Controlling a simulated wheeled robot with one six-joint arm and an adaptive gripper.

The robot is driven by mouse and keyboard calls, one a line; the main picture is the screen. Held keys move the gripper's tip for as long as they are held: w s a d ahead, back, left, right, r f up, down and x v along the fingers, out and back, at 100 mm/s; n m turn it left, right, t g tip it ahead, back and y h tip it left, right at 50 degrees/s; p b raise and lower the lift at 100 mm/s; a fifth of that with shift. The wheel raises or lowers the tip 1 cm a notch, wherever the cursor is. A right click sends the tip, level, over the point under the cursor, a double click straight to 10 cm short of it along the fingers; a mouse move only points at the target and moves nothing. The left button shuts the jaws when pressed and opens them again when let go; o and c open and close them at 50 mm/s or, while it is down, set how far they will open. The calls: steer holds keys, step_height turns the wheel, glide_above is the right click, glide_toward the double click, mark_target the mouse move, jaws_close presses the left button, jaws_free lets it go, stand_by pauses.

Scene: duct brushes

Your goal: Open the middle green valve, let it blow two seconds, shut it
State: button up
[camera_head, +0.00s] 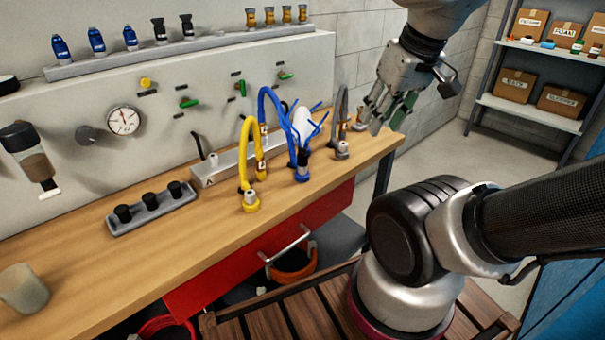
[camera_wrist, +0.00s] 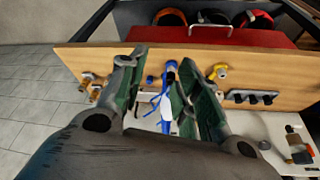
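The middle green valve (camera_head: 242,88) is on the pale wall panel behind the bench; its small lever looks roughly upright. The left green valve (camera_head: 190,103) and the right green valve (camera_head: 286,75) have levers lying closer to level. My gripper (camera_head: 380,108) hangs over the right end of the bench, well to the right of the valves and touching none of them. In the wrist view my gripper (camera_wrist: 155,62) has its two green-padded fingers apart, with nothing held between them. The valves cannot be made out in the wrist view.
A yellow hose (camera_head: 246,150), a blue hose (camera_head: 267,105) and a grey hose (camera_head: 341,115) rise from the bench in front of the panel. A pressure gauge (camera_head: 123,120) and yellow button (camera_head: 146,83) are at left. A black-capped rack (camera_head: 150,210) sits on the bench.

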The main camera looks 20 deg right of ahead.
stand_by(0.4)
steer(key=n+t+y, duration=0.3)
steer(key=t+y, duration=0.2)
steer(key=t, duration=0.7)
glide_toward(244, 83)
steer(key=w, duration=0.1)
steer(key=shift+w+a+f+n+t+y, duration=0.2)
steer(key=shift+w+f+n+t+y, duration=0.1)
steer(key=shift+w+f+t, duration=0.15)
steer(key=x, duration=0.7)
steer(key=shift+w+a, duration=0.15)
steer(key=shift+w, duration=0.15)
jaws_close()
